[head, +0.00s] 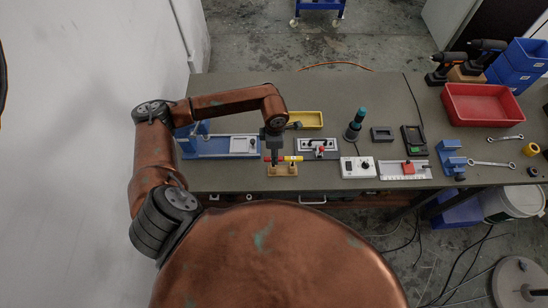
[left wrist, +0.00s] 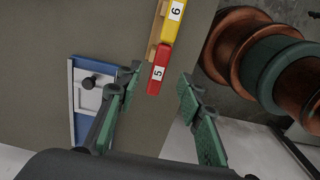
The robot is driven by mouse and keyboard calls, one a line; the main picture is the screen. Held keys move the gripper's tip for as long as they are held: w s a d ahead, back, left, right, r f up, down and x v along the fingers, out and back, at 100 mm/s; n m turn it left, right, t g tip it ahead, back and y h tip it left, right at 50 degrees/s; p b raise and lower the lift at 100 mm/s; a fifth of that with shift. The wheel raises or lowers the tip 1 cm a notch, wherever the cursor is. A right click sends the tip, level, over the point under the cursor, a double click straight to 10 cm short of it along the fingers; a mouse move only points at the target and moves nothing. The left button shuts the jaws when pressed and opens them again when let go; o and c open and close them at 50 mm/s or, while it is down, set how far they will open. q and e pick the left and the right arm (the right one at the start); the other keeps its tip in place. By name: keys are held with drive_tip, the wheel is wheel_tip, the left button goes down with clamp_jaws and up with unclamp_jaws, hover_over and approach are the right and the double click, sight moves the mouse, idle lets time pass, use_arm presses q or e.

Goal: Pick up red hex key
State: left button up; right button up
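The red hex key's handle, marked 5 (left wrist: 155,80), shows in the left wrist view between the spread green-padded fingers of my left gripper (left wrist: 160,90). Gaps show on both sides of it. Beside it is a yellow handle marked 6 (left wrist: 171,24). In the head view the red hex key (head: 268,159) and the yellow one (head: 292,158) sit at a small wooden holder (head: 284,171) near the table's front edge. My left gripper (head: 276,158) points down over the red handle and hides part of it. My right gripper is not in view.
A blue fixture (head: 213,150) with a white plate lies left of the holder. A yellow bin (head: 307,119) stands behind it, and a grey-white device (head: 318,146) is to the right. A red tray (head: 484,105) stands far right. The table's back middle is clear.

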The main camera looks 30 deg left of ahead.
use_arm(q)
drive_tip(key=shift+s+a+f+p, duration=0.1)
drive_tip(key=shift+a+f+p, duration=0.1)
drive_tip(key=shift+f, duration=0.65)
drive_tip(key=shift+a+f+p, duration=0.1)
drive_tip(key=shift+f+p, duration=0.1)
drive_tip(key=shift+f, duration=0.7)
drive_tip(key=shift+s+a+f+p, duration=0.1)
drive_tip(key=shift+a+f+p, duration=0.1)
drive_tip(key=shift+f, duration=0.65)
clamp_jaws()
